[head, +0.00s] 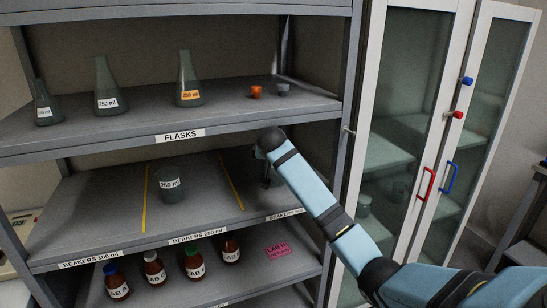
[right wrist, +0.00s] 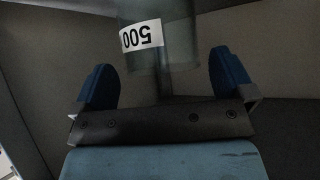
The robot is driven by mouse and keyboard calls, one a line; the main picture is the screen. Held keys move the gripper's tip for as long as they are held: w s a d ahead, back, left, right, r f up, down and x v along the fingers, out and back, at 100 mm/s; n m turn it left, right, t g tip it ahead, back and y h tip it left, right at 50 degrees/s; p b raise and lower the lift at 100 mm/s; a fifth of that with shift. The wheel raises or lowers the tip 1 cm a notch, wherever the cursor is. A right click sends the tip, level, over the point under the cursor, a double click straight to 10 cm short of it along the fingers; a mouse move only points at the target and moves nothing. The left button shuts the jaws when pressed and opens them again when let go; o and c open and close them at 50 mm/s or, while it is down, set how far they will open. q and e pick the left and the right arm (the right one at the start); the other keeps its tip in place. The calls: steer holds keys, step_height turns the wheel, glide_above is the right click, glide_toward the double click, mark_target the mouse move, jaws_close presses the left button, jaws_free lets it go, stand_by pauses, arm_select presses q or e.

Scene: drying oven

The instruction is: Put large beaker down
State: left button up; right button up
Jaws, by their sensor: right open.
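The large beaker shows in the right wrist view as clear grey glass (right wrist: 178,57) with a white label reading 500, upside down in that picture. My right gripper (right wrist: 162,60) is open, with one blue finger on each side of the beaker and a visible gap to both. In the head view my right gripper (head: 265,178) reaches into the right section of the middle shelf (head: 205,220), above the label beginning "BEAKERS". The beaker is mostly hidden there by my wrist. My left gripper is not in view.
A 250 ml beaker (head: 171,185) stands between two yellow lines on the middle shelf. Flasks (head: 106,90) stand on the shelf above. Capped brown bottles (head: 154,270) stand below. A right-hand shelf post (head: 346,120) and glass-door cabinet (head: 408,130) flank my arm.

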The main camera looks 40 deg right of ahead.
steer(key=v, duration=0.8)
steer(key=shift+a, duration=0.1)
